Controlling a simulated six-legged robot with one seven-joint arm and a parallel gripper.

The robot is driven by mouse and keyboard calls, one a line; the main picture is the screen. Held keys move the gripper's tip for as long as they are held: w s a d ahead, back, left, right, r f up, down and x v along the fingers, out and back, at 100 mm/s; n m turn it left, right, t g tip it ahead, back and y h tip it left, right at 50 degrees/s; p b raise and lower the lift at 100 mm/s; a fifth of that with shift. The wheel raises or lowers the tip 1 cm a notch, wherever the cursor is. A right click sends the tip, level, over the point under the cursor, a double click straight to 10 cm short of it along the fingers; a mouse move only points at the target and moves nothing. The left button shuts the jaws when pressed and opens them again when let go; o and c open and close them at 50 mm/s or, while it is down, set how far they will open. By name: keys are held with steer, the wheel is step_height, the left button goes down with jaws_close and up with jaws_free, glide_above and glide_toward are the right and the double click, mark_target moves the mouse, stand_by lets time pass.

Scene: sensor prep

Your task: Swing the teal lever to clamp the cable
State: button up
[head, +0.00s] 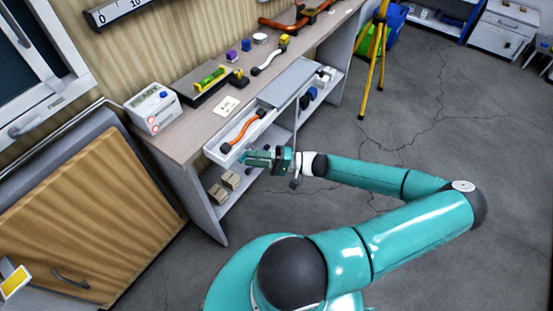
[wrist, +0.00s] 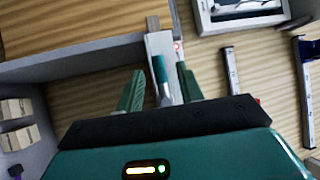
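A short teal rod with a grey lower part, which looks like the teal lever (wrist: 159,68), shows in the wrist view against a narrow pale grey part. My gripper (wrist: 160,72) is open, with one finger on each side of the rod and visible gaps between. In the head view my gripper (head: 252,157) is at the front of the open drawer (head: 213,151), and the lever cannot be told apart from the teal fingers. An orange cable with dark ends (head: 242,128) lies in the drawer. How the cable meets the clamp is not visible.
The desk (head: 187,140) holds a white meter box (head: 153,108), a dark tray (head: 208,84) and several small items. Small cardboard boxes (head: 218,193) sit on the shelf below. A wooden cabinet (head: 90,215) stands at the left. The floor at the right is mostly clear.

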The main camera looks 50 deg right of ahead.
steer(key=v, duration=1.2)
steer(key=shift+s, duration=0.2)
steer(key=w+a+r+n+g+h, duration=0.35)
steer(key=a+g, duration=0.25)
steer(key=g, duration=0.3)
steer(key=w+a+r+n+g+h, duration=0.2)
steer(key=w+a+r+g, duration=0.15)
steer(key=a+g, duration=0.45)
steer(key=a+r+n+t+h, duration=0.2)
steer(key=a+r+t+h, duration=0.1)
steer(key=a+r, duration=0.5)
steer(key=a+r+n+t+h, duration=0.2)
steer(key=a+r, duration=0.7)
steer(key=r, duration=0.6)
steer(key=shift+a+r+t+h, duration=0.25)
steer(key=shift+r+t+h, duration=0.1)
steer(key=shift+t+h, duration=0.45)
steer(key=shift+d, duration=0.2)
